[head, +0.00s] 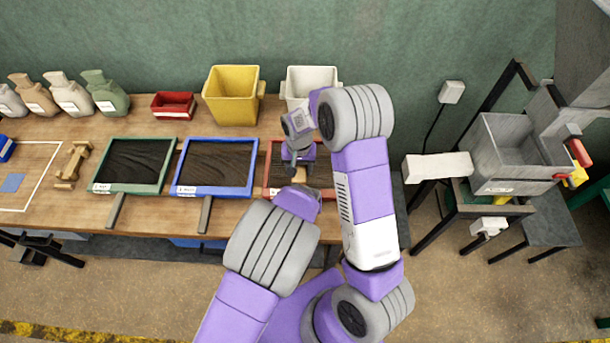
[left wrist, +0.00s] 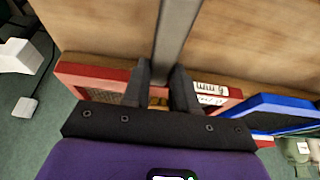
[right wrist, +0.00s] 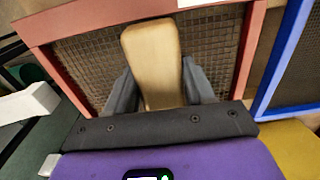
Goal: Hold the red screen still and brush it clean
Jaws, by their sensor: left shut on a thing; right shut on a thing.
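The red-framed screen (head: 268,163) lies at the right end of the bench, largely covered by my arms in the head view. Its red frame (left wrist: 95,73) and white label also show in the left wrist view. My left gripper (left wrist: 160,75) is shut on the screen's grey handle (left wrist: 178,35), close to the frame's front edge. My right gripper (right wrist: 158,75) is shut on the wooden handle of a brush (right wrist: 152,58), over the screen's mesh (right wrist: 90,65). The brush's bristles are hidden, so contact with the mesh cannot be told.
A blue-framed screen (head: 252,165) and a green-framed screen (head: 95,172) with dark contents lie to the left. Yellow (head: 230,95) and white (head: 313,80) bins and a red tray (head: 173,105) stand behind. A grey hopper machine (head: 510,150) stands right of the bench.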

